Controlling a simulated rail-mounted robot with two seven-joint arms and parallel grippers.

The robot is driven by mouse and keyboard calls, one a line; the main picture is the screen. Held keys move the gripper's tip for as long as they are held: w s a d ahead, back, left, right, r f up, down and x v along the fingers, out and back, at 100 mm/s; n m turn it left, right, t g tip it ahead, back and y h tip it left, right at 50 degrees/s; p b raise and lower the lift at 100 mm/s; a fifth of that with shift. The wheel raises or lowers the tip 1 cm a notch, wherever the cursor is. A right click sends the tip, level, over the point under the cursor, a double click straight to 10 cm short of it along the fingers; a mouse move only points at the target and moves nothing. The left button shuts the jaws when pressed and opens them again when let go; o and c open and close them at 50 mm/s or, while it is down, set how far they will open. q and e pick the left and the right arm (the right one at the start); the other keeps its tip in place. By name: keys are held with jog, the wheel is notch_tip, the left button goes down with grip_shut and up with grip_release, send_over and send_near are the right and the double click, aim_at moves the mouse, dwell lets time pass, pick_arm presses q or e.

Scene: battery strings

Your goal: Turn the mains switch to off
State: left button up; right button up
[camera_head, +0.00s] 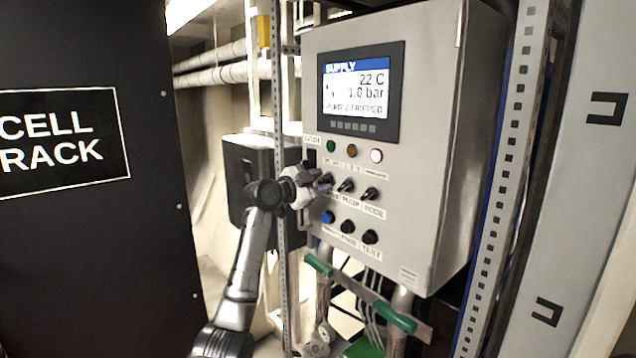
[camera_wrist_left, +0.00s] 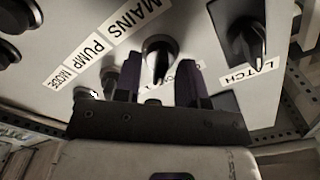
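The mains switch (camera_wrist_left: 160,50) is a black rotary knob by the label MAINS (camera_wrist_left: 137,18) in the left wrist view. Its handle runs roughly up and down in that picture; I cannot read its setting, since the position marks are partly hidden. My left gripper (camera_wrist_left: 159,78) is open, its two dark purple-padded fingers apart with the knob between or just beyond their tips. I see no clear contact. In the head view my left gripper (camera_head: 318,184) is at the left knob of the row, largely covering it. My right gripper is in neither view.
The pump knob (camera_head: 346,185) and mode knob (camera_head: 370,193) sit close to the right. The latch handle (camera_wrist_left: 246,40) is close on the other side. Lamps, lower buttons and the display (camera_head: 356,88) share the grey cabinet. Green-handled pipes (camera_head: 395,317) are below.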

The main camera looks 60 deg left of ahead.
pick_arm(q)
grip_shut()
